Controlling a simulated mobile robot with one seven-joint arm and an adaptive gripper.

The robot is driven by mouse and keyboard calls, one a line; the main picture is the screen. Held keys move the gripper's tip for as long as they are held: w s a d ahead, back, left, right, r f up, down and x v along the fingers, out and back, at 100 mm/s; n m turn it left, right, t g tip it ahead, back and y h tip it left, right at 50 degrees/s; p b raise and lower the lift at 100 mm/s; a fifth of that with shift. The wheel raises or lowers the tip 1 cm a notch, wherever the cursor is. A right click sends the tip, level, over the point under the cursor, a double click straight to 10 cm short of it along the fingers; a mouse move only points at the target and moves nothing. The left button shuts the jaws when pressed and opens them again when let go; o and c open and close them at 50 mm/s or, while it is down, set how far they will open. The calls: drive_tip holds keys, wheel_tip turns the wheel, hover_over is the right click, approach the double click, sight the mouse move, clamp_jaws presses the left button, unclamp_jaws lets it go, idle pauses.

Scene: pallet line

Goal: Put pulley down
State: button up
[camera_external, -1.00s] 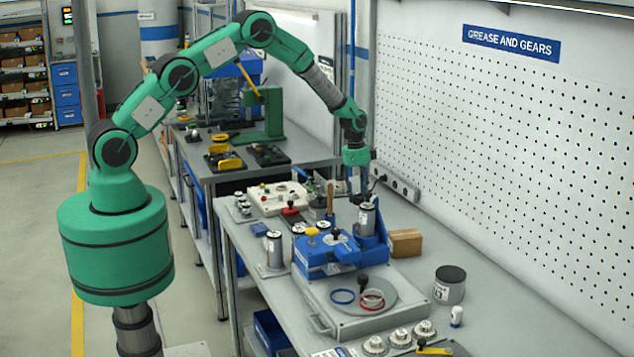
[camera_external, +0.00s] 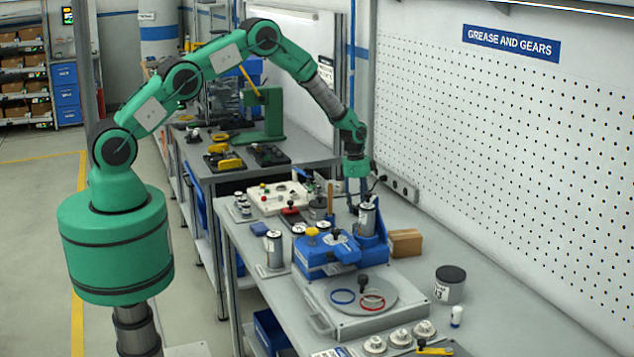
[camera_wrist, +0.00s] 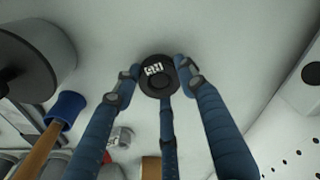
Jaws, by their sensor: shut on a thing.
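My gripper (camera_wrist: 157,80) has blue fingers closed around a small dark round part with a white label, which I take to be the pulley (camera_wrist: 157,84), in the wrist view. The label faces the camera, and a pale grey surface lies behind the part. In the external view my gripper (camera_external: 357,194) points down over the back of the bench, behind a metal cylinder on the blue fixture. The pulley is not clearly visible there, and I cannot tell whether it touches the bench.
The blue fixture (camera_external: 315,262) and its metal cylinder (camera_external: 367,220) stand close in front. A cardboard box (camera_external: 405,243) is to the right. A wooden-handled tool (camera_wrist: 40,150) and a large grey cylinder (camera_wrist: 60,50) lie left in the wrist view. A socket strip (camera_external: 404,191) runs along the wall.

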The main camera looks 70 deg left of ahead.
sight(356, 206)
drive_tip(key=o, duration=1.3)
drive_tip(key=shift+f, duration=0.1)
drive_tip(key=shift+c, duration=0.2)
wheel_tip(356, 206, up, 12)
drive_tip(key=s, duration=0.1)
drive_tip(key=shift+a, duration=0.45)
